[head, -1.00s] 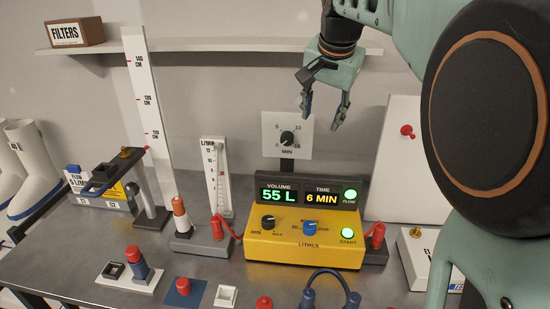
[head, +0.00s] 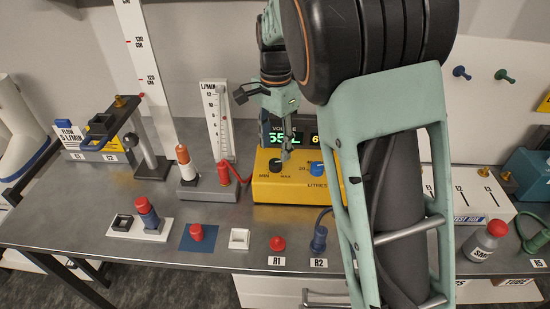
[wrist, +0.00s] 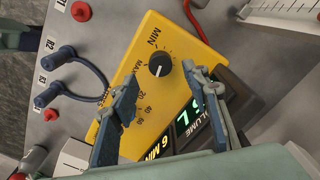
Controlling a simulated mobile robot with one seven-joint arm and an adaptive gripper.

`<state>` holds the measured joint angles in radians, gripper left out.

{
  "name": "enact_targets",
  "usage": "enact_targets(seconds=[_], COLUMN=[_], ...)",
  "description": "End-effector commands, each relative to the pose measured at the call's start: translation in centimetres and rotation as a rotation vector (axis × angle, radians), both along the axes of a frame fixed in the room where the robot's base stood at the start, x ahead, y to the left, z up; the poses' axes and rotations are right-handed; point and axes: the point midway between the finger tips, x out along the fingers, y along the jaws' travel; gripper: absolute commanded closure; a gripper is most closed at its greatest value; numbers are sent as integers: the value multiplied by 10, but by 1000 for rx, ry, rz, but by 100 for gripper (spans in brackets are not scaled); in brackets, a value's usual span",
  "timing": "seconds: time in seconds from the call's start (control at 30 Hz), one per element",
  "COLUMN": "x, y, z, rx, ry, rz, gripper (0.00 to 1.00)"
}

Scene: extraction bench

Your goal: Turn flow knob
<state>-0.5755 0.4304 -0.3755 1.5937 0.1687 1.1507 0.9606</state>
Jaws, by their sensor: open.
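The black flow knob (head: 276,164), marked MIN and MAX, is on the front of the yellow control box (head: 262,190). In the wrist view the knob (wrist: 160,67) shows clearly on the yellow face, its white pointer line visible. My gripper (head: 287,153) is open and empty, just above the knob and seen pointing down at it. In the wrist view my gripper's fingertips (wrist: 160,78) lie on either side of the knob, apparently not touching it. The blue litres knob (head: 315,168) is right of it in the head view; in the wrist view a finger hides it.
The lit display (head: 280,138) stands behind the knob face, close to my gripper. A red plug (head: 228,174) with a red cable and a flow gauge (head: 217,120) stand left. A blue cable (wrist: 88,62) loops beside the box. My arm hides the box's right side.

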Motion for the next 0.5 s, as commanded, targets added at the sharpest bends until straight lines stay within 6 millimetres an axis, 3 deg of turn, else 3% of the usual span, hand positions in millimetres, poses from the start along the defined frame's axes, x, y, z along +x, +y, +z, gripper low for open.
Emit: enact_targets(seconds=[0.2, 0.5], x=[0, 0], y=[0, 0], z=[-36, -52], rx=[-2, 0], ry=[2, -1], rz=[0, 0], gripper=[57, 57])
